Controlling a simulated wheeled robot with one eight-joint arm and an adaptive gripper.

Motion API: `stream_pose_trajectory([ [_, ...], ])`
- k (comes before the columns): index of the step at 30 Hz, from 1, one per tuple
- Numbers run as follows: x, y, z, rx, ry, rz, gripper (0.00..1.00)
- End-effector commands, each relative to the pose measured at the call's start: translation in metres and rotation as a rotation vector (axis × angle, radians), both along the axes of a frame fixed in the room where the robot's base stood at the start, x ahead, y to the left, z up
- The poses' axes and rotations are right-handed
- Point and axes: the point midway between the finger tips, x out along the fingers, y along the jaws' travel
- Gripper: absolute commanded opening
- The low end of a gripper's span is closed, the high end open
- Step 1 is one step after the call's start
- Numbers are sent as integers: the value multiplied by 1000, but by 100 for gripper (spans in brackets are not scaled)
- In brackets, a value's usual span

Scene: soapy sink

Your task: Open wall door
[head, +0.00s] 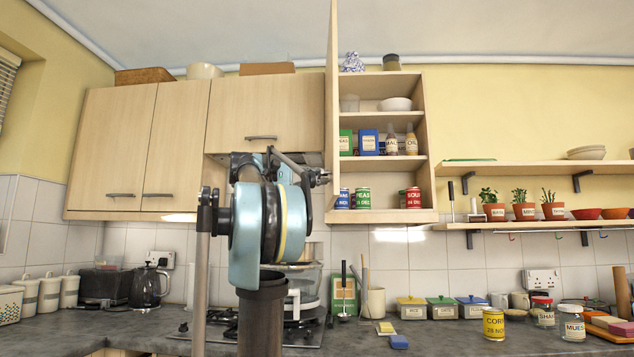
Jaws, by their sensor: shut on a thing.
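The wall door (333,90) is a pale wood cupboard door on the right wall cabinet (429,150). It stands swung out toward me, seen nearly edge-on, so the cabinet's shelves are exposed. My gripper (320,178) is at the lower part of the door, on its left side, small and partly hidden behind my arm. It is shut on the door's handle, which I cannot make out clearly.
Inside the cabinet are tins, boxes, bottles and a bowl (395,104). Closed cupboards (177,150) hang to the left. An open shelf (530,224) with potted plants is at the right. A yellow tin (493,323) stands on the counter (440,342).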

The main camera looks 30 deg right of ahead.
Motion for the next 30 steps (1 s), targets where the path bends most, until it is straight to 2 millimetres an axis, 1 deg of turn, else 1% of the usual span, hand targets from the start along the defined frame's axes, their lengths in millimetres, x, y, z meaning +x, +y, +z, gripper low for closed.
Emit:
stream_pose_trajectory([
  [1, 1, 0, -3, 7, -1, -1, 0],
  [10, 1, -1, -3, 7, -1, -2, 0],
  [11, 1, -1, -3, 7, -1, -2, 15],
  [12, 1, -1, -3, 7, -1, -2, 24],
  [13, 1, -1, -3, 7, -1, -2, 30],
  [14, 1, -1, -3, 6, -1, -2, 33],
  [25, 0, -1, 1, 2, -1, -3, 33],
  [28, 0, -1, 9, 2, -1, -3, 33],
  [30, 1, -1, 17, 2, -1, -3, 33],
])
